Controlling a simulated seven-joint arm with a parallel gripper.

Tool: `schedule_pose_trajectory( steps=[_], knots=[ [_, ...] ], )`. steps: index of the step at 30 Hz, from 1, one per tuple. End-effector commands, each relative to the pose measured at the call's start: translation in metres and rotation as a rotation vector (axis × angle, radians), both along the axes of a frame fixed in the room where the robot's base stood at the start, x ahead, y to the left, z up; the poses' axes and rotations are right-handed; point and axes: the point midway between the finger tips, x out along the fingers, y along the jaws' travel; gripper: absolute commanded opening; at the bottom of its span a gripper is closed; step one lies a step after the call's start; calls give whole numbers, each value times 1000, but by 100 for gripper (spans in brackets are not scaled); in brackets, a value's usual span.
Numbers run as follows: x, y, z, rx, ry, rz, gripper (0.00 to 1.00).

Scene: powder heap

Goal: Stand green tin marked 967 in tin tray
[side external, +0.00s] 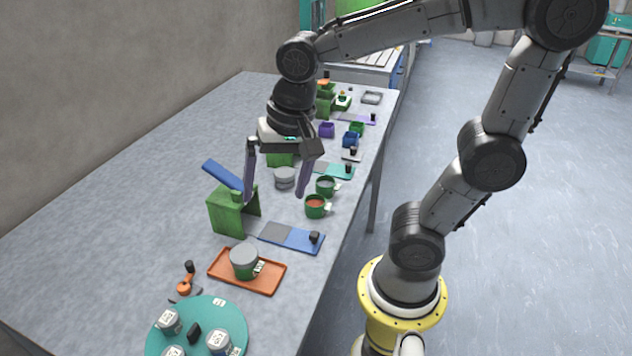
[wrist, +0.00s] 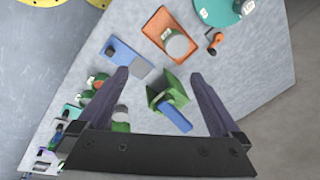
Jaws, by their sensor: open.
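A green tin with a grey lid (side external: 244,262) stands upright in an orange tray (side external: 275,281); its white label is too small to read surely. The tin (wrist: 180,44) and tray (wrist: 155,27) also show at the top of the wrist view. My gripper (side external: 275,196) is open and empty, fingers pointing down, above the table and farther along it than the tray. In the wrist view my gripper's fingers (wrist: 160,76) spread around the picture of a green box, with nothing held between them.
The green box (side external: 228,215) with a raised blue flap stands beside a blue-grey board (side external: 292,238). Green mugs (side external: 316,206) stand near the right edge. A teal turntable (side external: 190,340) holds several pale tins. An orange-and-black item (side external: 185,286) lies near it. The table's left side is clear.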

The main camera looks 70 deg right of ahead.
Motion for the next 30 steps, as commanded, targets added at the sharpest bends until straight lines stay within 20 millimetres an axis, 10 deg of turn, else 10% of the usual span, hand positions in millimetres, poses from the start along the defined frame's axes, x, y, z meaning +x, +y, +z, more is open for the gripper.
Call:
schedule_pose_trajectory(
  steps=[12,30],
  knots=[
    [-68,-22,11,-287,-238,739,100],
    [-75,-24,10,-338,-256,837,100]
  ],
)
